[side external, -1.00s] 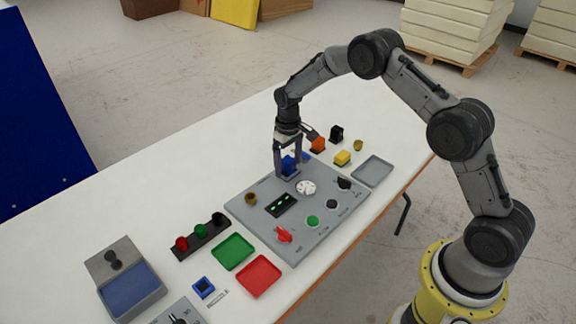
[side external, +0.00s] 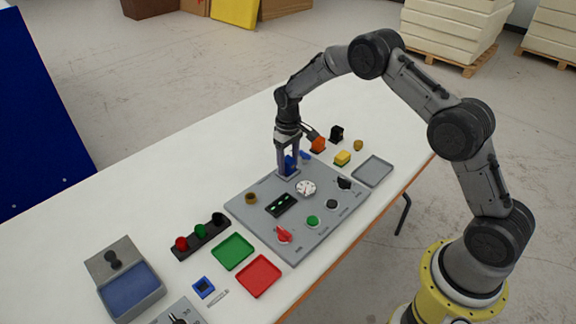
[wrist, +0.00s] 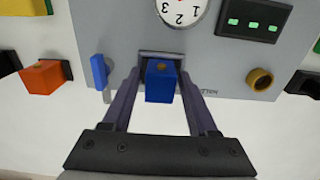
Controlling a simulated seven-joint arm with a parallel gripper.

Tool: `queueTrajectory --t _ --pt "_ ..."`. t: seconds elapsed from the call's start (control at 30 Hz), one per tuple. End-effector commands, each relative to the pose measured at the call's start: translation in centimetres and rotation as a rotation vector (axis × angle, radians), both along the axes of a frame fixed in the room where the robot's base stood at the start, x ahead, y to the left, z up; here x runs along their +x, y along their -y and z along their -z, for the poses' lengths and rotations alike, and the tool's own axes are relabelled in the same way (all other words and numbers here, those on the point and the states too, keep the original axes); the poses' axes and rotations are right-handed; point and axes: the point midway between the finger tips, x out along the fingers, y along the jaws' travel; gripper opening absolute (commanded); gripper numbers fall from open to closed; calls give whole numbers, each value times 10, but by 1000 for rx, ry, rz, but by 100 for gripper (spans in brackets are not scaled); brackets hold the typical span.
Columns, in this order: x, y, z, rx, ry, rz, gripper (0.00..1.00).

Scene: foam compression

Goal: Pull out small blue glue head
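The small blue glue head (wrist: 161,84) is a blue block with a brownish round nub. It sits at a grey socket on the edge of the grey panel (wrist: 116,30). In the side view the blue glue head (side external: 289,163) shows partly between the fingers. My gripper (wrist: 161,74) points down with one finger on each side of the block. In the wrist view a narrow gap shows between each finger and the block, so it looks open, not clamped. The fingertips are down at the panel, also in the side view (side external: 288,174). The far side of the block is hidden.
A thin blue piece (wrist: 99,72) stands close beside the left finger in the wrist view. An orange block (side external: 318,145), a black block (side external: 337,133) and a yellow block (side external: 342,158) stand behind the panel. A grey tray (side external: 372,170) lies right. The table's far left is clear.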

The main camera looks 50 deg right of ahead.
Motion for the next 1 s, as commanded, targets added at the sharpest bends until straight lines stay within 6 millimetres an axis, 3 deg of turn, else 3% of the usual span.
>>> queueTrajectory --t 0.03,0.3,1.0 --pt "0 0 0 0 0 0 49" --pt "0 0 0 0 0 0 0" --pt "1 0 -12 0 2 0 0"
